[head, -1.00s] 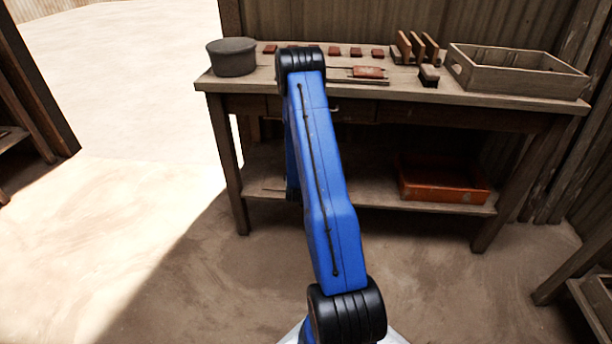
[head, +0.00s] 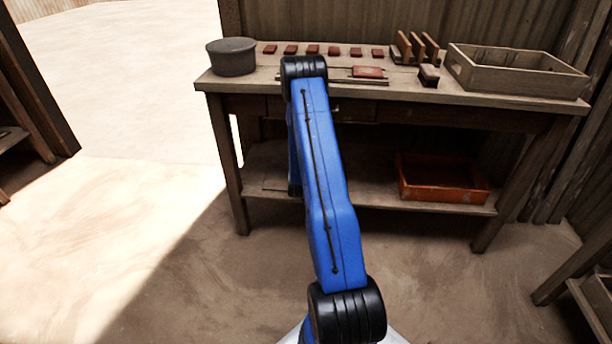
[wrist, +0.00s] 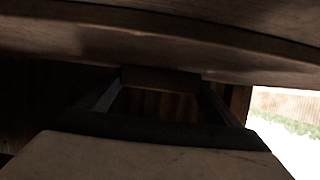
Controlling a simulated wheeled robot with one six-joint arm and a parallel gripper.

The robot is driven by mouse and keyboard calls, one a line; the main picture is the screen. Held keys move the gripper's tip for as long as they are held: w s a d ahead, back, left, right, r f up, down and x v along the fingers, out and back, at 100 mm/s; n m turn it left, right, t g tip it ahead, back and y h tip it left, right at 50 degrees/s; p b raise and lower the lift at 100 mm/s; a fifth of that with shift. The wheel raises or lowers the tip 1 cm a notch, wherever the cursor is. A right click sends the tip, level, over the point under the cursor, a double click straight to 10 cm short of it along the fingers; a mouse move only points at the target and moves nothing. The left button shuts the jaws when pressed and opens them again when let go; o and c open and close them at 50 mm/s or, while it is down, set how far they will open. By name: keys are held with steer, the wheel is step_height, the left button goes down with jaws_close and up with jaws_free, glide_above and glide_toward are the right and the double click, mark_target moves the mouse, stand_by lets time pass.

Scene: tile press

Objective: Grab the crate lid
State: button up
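My gripper (wrist: 160,98) shows in the wrist view as two dark fingers set apart, in deep shade. A brown wooden bar or block (wrist: 160,78) shows between and beyond the fingertips; I cannot tell whether they touch it. In the head view the blue arm hides the gripper, which is low by the left part of the bench. No crate lid can be made out for sure. A faint flat edge (head: 274,189) lies on the lower shelf, partly behind the arm. The open wooden crate (head: 515,78) stands at the right of the bench top.
Wood of the bench (wrist: 160,35) spans the top of the wrist view, close by. The bench top (head: 480,97) holds a grey round tub (head: 232,57), several red tiles (head: 334,51) and a rack (head: 416,48). An orange tray (head: 443,181) sits on the lower shelf (head: 370,196).

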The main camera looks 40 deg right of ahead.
steer(key=shift+c, duration=0.9)
steer(key=shift+r, duration=0.15)
